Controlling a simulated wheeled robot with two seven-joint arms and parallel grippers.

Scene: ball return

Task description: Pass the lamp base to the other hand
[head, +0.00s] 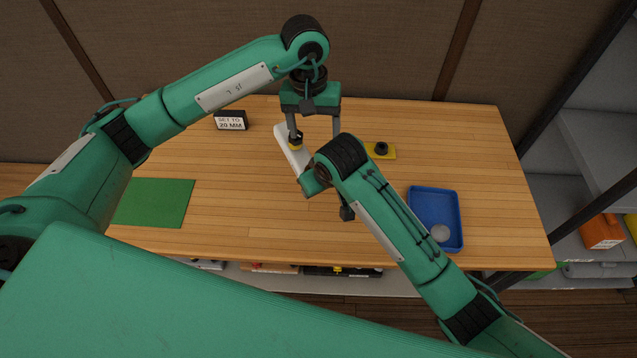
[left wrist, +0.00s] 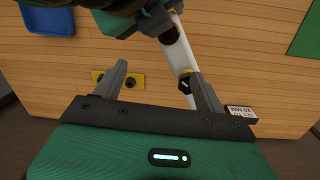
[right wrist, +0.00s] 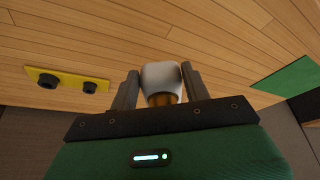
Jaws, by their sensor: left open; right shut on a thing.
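The lamp base (head: 282,140) appears as a long white piece with a black-and-yellow part on it. It also shows in the left wrist view (left wrist: 181,55). My right gripper (right wrist: 160,78) is shut on a white rounded part, seen end-on with orange below it; I take this as the lamp base. In the head view my right arm largely hides that grip. My left gripper (head: 315,142) is open above the table, fingers down. One left finger is close to the lamp base; I cannot tell whether they touch.
A yellow plate (head: 388,155) with black round parts lies right of the grippers. A blue tray (head: 417,222) holding a grey round thing stands at right. A green mat (head: 155,203) lies at left. A small "20 MM" sign (head: 231,121) stands at the back. Bare wood lies between.

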